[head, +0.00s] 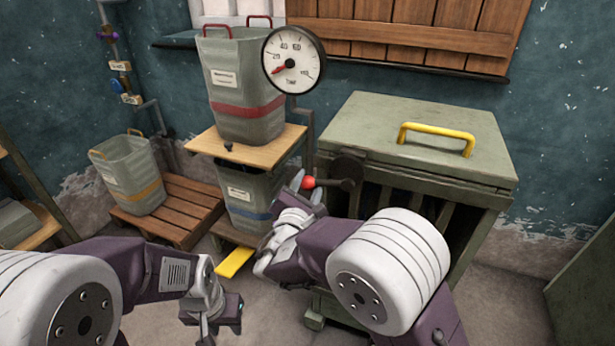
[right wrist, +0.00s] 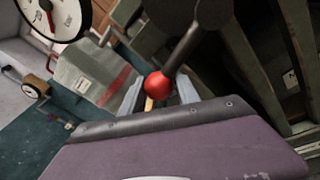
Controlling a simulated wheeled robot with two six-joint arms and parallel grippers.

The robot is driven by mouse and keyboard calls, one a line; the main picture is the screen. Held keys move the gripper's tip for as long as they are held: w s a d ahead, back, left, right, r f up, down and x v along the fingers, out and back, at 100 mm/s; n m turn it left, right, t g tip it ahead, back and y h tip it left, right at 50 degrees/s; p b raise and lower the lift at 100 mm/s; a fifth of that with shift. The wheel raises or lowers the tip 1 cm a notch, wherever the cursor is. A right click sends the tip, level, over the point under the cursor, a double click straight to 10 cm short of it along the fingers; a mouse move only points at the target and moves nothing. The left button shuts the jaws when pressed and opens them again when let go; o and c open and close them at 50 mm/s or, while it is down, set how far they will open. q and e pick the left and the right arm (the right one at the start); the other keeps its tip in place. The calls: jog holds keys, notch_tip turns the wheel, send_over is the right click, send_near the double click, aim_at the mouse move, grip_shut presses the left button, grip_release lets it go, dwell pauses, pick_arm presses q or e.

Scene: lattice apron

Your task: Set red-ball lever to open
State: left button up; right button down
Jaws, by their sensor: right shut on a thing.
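The red ball (head: 308,182) is the knob at the end of a dark lever (head: 331,183) on the front left of a green lidded cabinet (head: 410,160). The lever points left from its dark mount. My right gripper (head: 307,185) is shut on the red ball. In the right wrist view the red ball (right wrist: 156,85) sits between the two grey fingers, and the dark lever (right wrist: 183,48) runs up and right from it. My left gripper (head: 212,318) hangs low at the front, away from the lever; its fingers are too unclear to judge.
A grey bin with a red band (head: 247,85) stands on a wooden shelf, with a round gauge (head: 293,60) beside it. A blue-banded bin (head: 250,195) is below. A yellow-banded bin (head: 130,175) stands on a slatted pallet at left. A yellow strip (head: 235,262) lies low near my right arm.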

aim_at(348, 208)
jog(key=d+f+n+p, duration=0.1)
jog(key=n, duration=0.1)
jog(key=s+d+f+n+p, duration=0.1)
jog(key=f+n, duration=0.1)
jog(key=d+f+n+g+p, duration=0.1)
jog(key=n, duration=0.1)
jog(key=shift+s+d+f+n+h+p, duration=0.1)
jog(key=shift+s+f+n+h+p, duration=0.05)
jog(key=shift+f+n+h+p, duration=0.15)
jog(key=d+n+p, duration=0.1)
jog(key=s+d+f+n+p, duration=0.1)
jog(key=n+p, duration=0.1)
jog(key=shift+d+f+g+h, duration=0.2)
jog(key=shift+d+g+h, duration=0.1)
jog(key=shift+s+d+f+n+g+h+p, duration=0.1)
jog(key=shift+s+d+f+n+h+p, duration=0.1)
jog(key=shift+d+n+p, duration=0.35)
jog(key=shift+s+d+f+n+g+h+p, duration=0.1)
jog(key=shift+s+d+n+p, duration=0.15)
jog(key=shift+d+n+p, duration=0.3)
jog(key=shift+s+d+f+n+g+h+p, duration=0.1)
jog(key=shift+s+d+f+n+p, duration=0.1)
jog(key=shift+d+n+p, duration=0.35)
jog(key=shift+a, duration=0.1)
jog(key=c, duration=0.9)
grip_release()
jog(key=shift+f, duration=0.1)
jog(key=shift+c, duration=0.2)
